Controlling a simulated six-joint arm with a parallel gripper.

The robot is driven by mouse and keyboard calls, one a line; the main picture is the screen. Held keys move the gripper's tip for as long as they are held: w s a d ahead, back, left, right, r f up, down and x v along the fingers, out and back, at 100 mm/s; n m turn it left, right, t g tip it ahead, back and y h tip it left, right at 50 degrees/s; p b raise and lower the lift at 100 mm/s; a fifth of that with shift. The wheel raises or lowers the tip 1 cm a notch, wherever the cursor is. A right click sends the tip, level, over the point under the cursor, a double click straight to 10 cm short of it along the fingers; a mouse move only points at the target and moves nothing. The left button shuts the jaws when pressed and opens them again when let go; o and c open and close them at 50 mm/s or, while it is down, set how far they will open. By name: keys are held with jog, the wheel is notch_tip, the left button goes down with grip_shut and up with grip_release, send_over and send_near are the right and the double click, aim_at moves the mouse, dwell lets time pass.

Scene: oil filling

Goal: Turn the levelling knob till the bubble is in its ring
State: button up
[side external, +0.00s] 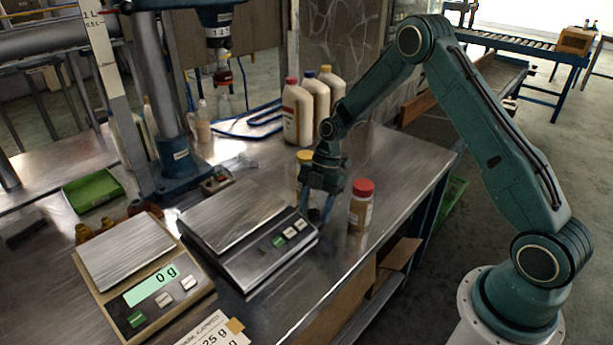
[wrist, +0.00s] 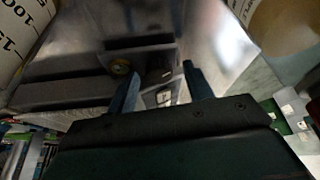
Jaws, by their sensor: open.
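The dark scale (side external: 262,258) with a bare steel pan (side external: 235,214) stands on the steel bench. My gripper (side external: 316,217) points down at its right-hand corner, with its two blue fingers apart. A small dark shape shows between the fingertips; I cannot tell whether it is the levelling knob or whether they touch it. In the wrist view my fingers (wrist: 159,86) are spread, and a small round yellow-green spot (wrist: 120,67), perhaps the bubble level, sits in a dark body beyond the left finger. The bubble's place in its ring is too small to tell.
A red-lidded jar (side external: 361,205) stands close right of my gripper, and a yellow-lidded jar (side external: 305,157) is just behind it. White bottles (side external: 298,112) stand farther back. A beige scale (side external: 150,275) reading 0 g is at left. The bench's front edge (side external: 395,228) is near.

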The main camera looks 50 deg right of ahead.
jog(key=c, duration=1)
jog(key=shift+o, duration=0.2)
jog(key=shift+s+m+t, duration=0.1)
jog(key=shift+m+t, duration=0.9)
jog(key=shift+m, duration=1.4)
jog(key=o, duration=1)
jog(key=shift+c, duration=0.2)
jog(key=v, duration=1.4)
jog(key=shift+a, duration=0.15)
jog(key=shift+c, duration=0.4)
